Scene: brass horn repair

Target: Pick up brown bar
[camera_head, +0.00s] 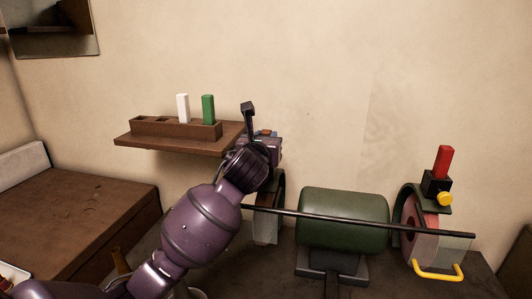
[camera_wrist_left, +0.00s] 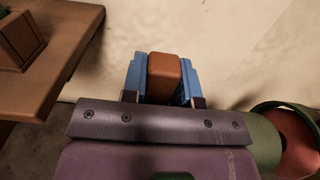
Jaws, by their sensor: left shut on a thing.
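The brown bar (camera_wrist_left: 165,75) is between the two blue fingers of my left gripper (camera_wrist_left: 163,80) in the left wrist view, and the gripper is shut on it. In the head view my left gripper (camera_head: 267,138) is just right of the wall shelf's right end, above the bench grinder. Only a small part of the bar shows there, and my wrist hides the rest. The bar's lower end is hidden in both views. My right gripper is in neither view.
The shelf (camera_head: 133,140) bears a brown slotted holder (camera_head: 177,129) with a white bar (camera_head: 183,108) and a green bar (camera_head: 208,108). A green grinder (camera_head: 343,218) stands below, with a red bar (camera_head: 445,160) in a black block at right. A brown table (camera_head: 75,205) is at left.

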